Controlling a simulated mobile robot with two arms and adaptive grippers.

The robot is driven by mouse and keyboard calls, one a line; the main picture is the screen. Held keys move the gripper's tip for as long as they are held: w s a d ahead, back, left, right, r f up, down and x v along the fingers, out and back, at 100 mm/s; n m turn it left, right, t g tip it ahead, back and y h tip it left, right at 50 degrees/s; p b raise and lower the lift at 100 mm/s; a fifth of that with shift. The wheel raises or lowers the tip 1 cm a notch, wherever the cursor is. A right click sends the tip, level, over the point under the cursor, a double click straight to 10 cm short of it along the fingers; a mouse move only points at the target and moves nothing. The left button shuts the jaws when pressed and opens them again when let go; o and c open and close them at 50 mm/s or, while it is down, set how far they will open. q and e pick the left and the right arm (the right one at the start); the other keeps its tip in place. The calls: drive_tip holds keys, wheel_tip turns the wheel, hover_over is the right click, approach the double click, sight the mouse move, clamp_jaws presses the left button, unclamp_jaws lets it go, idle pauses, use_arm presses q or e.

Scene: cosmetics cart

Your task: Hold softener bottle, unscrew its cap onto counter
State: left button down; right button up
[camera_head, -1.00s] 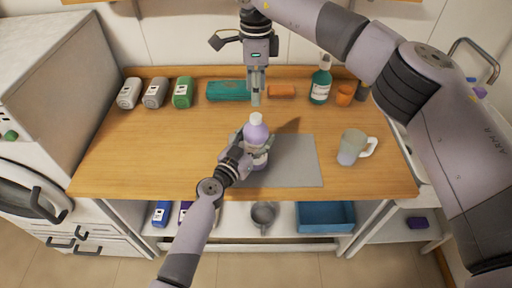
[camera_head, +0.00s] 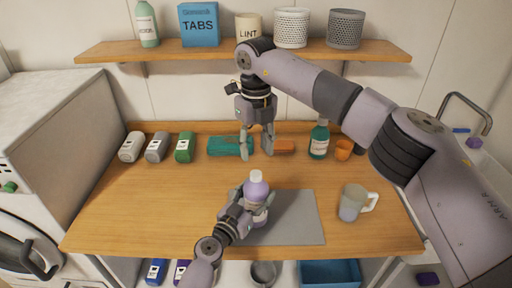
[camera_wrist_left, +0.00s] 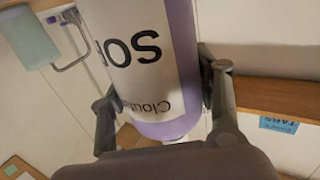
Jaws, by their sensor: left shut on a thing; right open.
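The softener bottle (camera_head: 256,192) is lavender with a white label and stands upright over the grey mat. Its white cap (camera_head: 255,175) sits on top. My left gripper (camera_head: 257,207) is shut around the bottle's body from the front left. In the left wrist view the bottle's label (camera_wrist_left: 135,50) fills the middle, with a finger on each side. My right gripper (camera_head: 256,153) points down, open and empty, above and apart from the cap. The wooden counter (camera_head: 130,210) has bare room to the left of the bottle. Whether the bottle's base touches the mat is hidden.
A grey mat (camera_head: 300,225) lies under the bottle area. A mug (camera_head: 353,203) stands to the right. Several small containers, a teal brush-like item (camera_head: 222,147) and a green bottle (camera_head: 319,140) line the back. A wall shelf (camera_head: 200,52) hangs above.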

sight(256, 173)
drive_tip(key=m, duration=1.9)
drive_tip(key=shift+m, duration=0.4)
drive_tip(key=shift+f, duration=4.05)
clamp_jaws()
